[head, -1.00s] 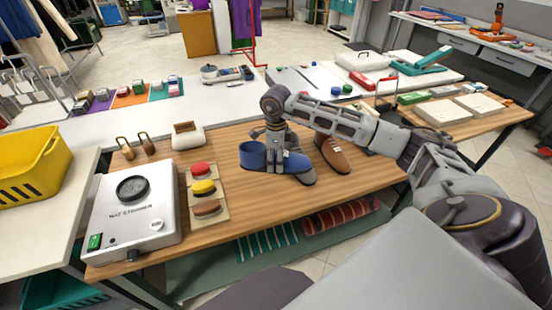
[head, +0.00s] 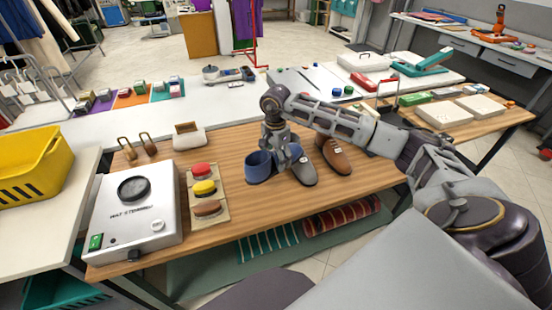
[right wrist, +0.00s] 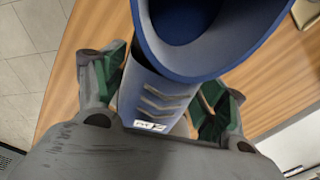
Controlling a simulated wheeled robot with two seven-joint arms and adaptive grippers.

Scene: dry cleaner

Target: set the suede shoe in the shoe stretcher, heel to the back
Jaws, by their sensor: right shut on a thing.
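The shoe's toe is hidden in the head view. A grey shoe toe (head: 306,173) shows right beside the gripper, apparently a separate shoe. A brown shoe (head: 336,155) stands farther right. I cannot tell which object is the shoe stretcher. My left gripper is not in view.
A white block with a brown top (head: 188,136) and two wooden loops (head: 137,148) stand at the back left. The table's front middle is clear.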

